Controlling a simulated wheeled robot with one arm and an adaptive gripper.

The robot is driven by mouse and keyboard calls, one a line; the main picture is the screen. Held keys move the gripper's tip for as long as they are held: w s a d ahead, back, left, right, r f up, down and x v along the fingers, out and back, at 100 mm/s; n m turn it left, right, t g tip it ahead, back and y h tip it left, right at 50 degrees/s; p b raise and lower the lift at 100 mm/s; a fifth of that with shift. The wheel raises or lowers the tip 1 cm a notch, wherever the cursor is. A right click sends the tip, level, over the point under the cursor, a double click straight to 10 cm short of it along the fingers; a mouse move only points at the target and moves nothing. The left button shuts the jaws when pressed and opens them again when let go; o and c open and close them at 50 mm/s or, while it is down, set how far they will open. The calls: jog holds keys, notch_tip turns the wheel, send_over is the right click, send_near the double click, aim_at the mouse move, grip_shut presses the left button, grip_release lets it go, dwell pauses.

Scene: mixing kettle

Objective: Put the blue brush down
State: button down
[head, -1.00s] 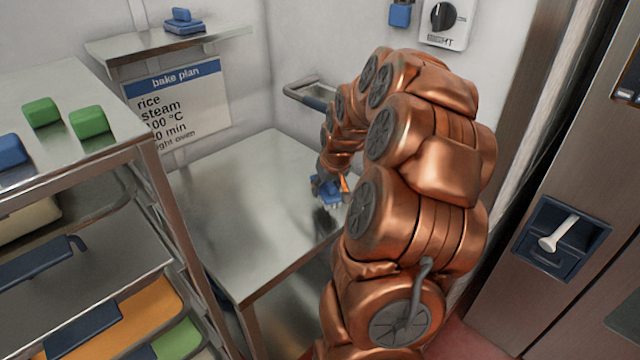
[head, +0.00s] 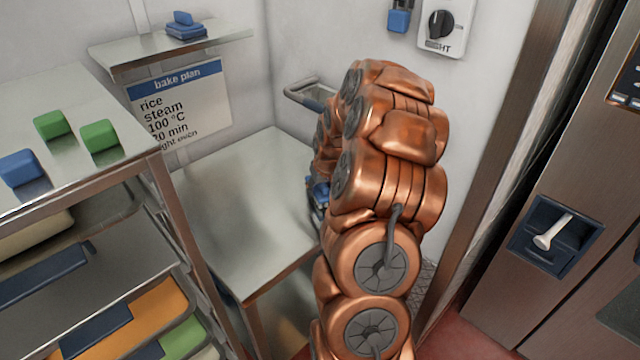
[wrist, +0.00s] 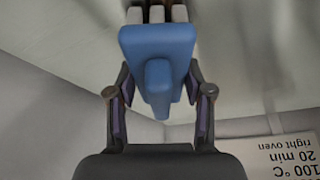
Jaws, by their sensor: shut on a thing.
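The blue brush (wrist: 158,48) fills the upper middle of the wrist view, with pale bristle blocks at its far edge. My gripper (wrist: 158,95) is shut on the brush's handle, with one finger on each side. In the head view a small part of the blue brush (head: 318,190) shows at the left edge of my arm, over the right side of the steel table (head: 240,210). My arm hides most of the gripper there. I cannot tell whether the bristles touch the table.
A wall shelf (head: 130,50) holds another blue brush-like object (head: 186,28). A rack at left carries green blocks (head: 100,136) and a blue block (head: 22,168) on top. The steel table's left and middle are bare. A wall rail (head: 305,92) is behind my arm.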

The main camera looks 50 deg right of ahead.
jog(key=shift+f, duration=0.2)
jog(key=shift+c, duration=2.3)
grip_release()
jog(key=shift+r, duration=0.15)
jog(key=shift+r, duration=0.15)
jog(key=b+v, duration=0.3)
jog(key=v, duration=0.8)
jog(key=shift+s+r+b, duration=0.25)
jog(key=shift+r+b, duration=0.05)
jog(key=shift+r, duration=0.05)
